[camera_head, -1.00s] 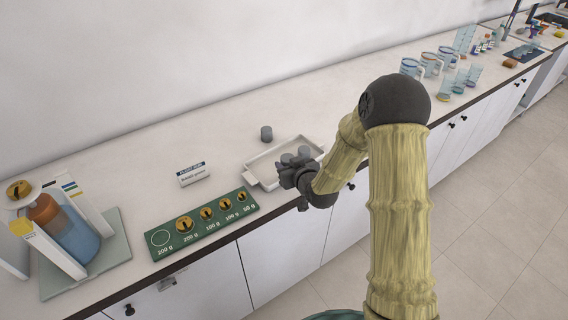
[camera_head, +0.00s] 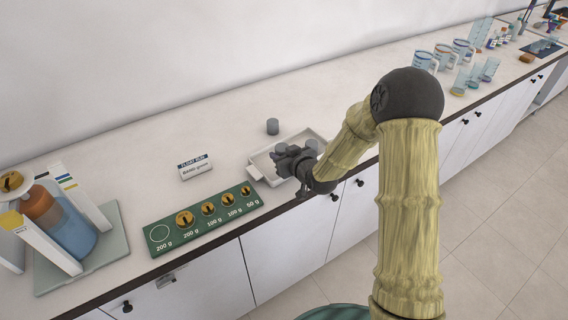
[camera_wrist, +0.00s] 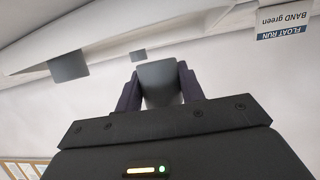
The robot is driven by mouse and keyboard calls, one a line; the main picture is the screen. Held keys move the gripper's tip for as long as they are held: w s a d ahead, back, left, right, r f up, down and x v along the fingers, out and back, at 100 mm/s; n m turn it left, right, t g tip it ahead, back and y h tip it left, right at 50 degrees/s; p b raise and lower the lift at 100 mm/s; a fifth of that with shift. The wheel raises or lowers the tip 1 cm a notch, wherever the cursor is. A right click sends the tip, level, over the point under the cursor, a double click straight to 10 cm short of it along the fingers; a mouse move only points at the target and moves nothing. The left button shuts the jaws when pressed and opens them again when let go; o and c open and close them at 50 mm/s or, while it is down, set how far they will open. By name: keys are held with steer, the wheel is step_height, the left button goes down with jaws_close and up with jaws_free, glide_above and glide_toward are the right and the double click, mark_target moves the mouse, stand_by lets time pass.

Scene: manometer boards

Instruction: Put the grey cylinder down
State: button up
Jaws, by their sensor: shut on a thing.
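My gripper (camera_wrist: 160,88) is shut on a grey cylinder (camera_wrist: 160,78), which sits between the two dark fingers in the wrist view. In the head view my gripper (camera_head: 284,158) is over the white tray (camera_head: 257,163), with the held cylinder (camera_head: 281,149) partly hidden behind it. I cannot tell whether the held cylinder touches the tray floor. A second grey cylinder (camera_head: 311,145) is in the tray to the right; it also shows at the left of the wrist view (camera_wrist: 68,66). A third grey cylinder (camera_head: 272,126) stands on the counter behind the tray.
A green weight board (camera_head: 205,222) with brass weights and a white card (camera_head: 195,167) lie left of the tray. A blue-and-orange apparatus (camera_head: 70,228) stands at far left. Glass beakers (camera_head: 441,56) stand at far right. The counter behind the tray is mostly bare.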

steer(key=shift+f, duration=0.3)
steer(key=shift+f, duration=0.1)
steer(key=shift+f, duration=2)
steer(key=shift+f, duration=0.2)
steer(key=o, duration=1.1)
steer(key=shift+r, duration=0.15)
steer(key=shift+d, duration=0.1)
steer(key=b+v, duration=0.1)
steer(key=v, duration=1.1)
